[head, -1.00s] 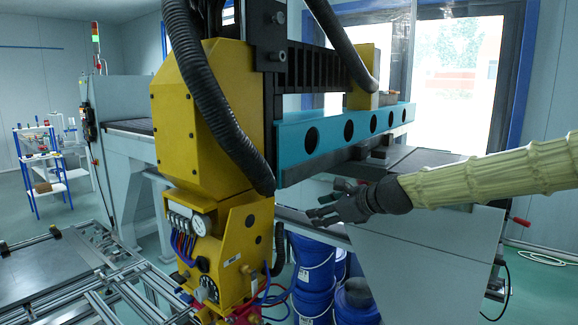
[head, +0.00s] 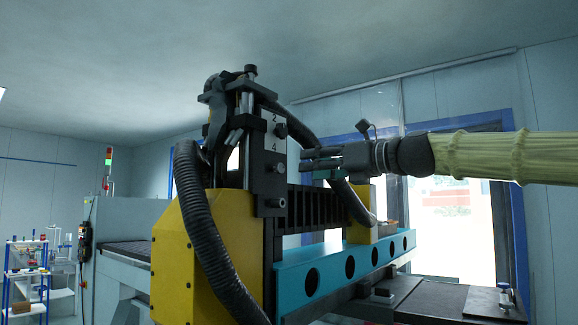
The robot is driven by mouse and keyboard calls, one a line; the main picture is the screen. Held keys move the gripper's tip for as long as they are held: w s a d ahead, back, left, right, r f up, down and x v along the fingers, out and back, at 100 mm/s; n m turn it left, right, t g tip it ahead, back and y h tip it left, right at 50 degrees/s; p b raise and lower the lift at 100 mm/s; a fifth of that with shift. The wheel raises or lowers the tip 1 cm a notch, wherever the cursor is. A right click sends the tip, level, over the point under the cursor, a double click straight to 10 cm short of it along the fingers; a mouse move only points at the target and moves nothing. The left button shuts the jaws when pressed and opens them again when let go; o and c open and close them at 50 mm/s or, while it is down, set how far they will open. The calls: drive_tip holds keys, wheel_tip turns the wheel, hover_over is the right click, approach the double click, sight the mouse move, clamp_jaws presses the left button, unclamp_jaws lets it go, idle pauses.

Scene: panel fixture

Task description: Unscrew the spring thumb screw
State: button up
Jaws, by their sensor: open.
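I cannot tell for sure which of these is the spring thumb screw. My gripper (head: 304,161) is open and empty, with its fingers pointing left toward the plate. In the picture its fingertips are just right of the middle knob and below the upper knob. A gap shows between them and the knobs.
A black corrugated hose (head: 205,225) curves down the yellow housing (head: 172,255). A second hose (head: 350,200) passes below my gripper. A teal beam (head: 330,271) with round holes runs rightward beneath. The space above my arm is clear.

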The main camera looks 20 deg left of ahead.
sight(282, 169)
drive_tip(key=p+x, duration=0.2)
drive_tip(key=x, duration=0.6)
drive_tip(key=shift+a+f+p, duration=0.1)
drive_tip(key=shift+p, duration=0.3)
clamp_jaws()
